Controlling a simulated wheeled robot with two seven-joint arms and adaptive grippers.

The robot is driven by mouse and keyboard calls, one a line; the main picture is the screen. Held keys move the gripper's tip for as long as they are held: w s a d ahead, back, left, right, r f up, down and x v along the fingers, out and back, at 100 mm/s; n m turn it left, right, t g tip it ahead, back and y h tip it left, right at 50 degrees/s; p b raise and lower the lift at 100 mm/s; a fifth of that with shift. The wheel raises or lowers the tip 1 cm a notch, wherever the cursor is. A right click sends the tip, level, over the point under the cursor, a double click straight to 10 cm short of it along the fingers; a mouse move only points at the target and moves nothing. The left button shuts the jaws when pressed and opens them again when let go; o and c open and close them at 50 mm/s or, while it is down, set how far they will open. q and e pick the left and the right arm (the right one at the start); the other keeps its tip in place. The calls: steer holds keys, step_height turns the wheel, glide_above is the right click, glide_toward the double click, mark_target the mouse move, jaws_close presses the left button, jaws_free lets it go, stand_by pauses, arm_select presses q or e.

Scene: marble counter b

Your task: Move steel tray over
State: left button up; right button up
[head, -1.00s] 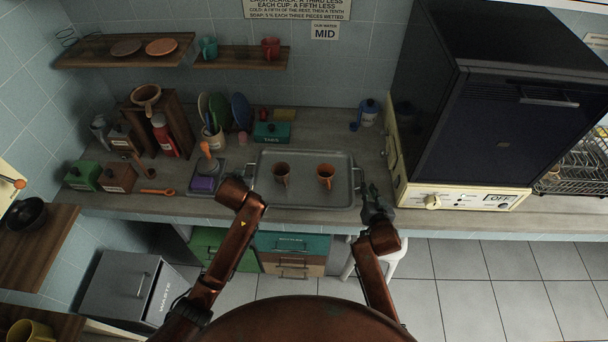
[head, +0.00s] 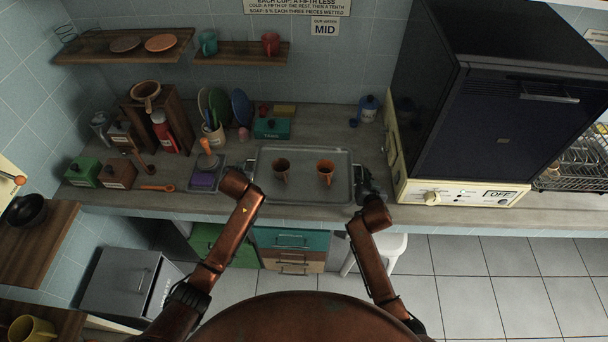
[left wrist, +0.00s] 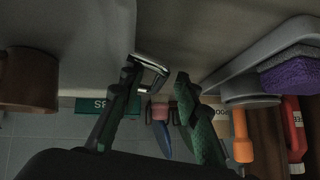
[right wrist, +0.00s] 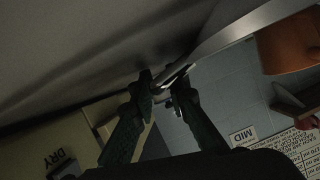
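The steel tray (head: 304,199) lies flat on the counter, with two brown-orange cups, a left cup (head: 281,171) and a right cup (head: 326,172), standing on it. My left gripper (left wrist: 157,77) is open at the tray's left handle (left wrist: 150,66), its fingers on either side of the bar with a gap. In the head view it is mostly hidden behind its wrist. My right gripper (head: 364,181) is at the tray's right end. In the right wrist view its fingers (right wrist: 163,82) straddle the right handle (right wrist: 176,76), closer together but still apart.
A purple sponge (head: 204,180) on a small tray sits left of the steel tray. A green tin (head: 271,128) stands behind it. A large dark machine with a cream base (head: 464,192) stands to the right. Bare counter shows between tray and machine.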

arm_select(q)
jaws_close()
stand_by(0.4)
stand_by(0.4)
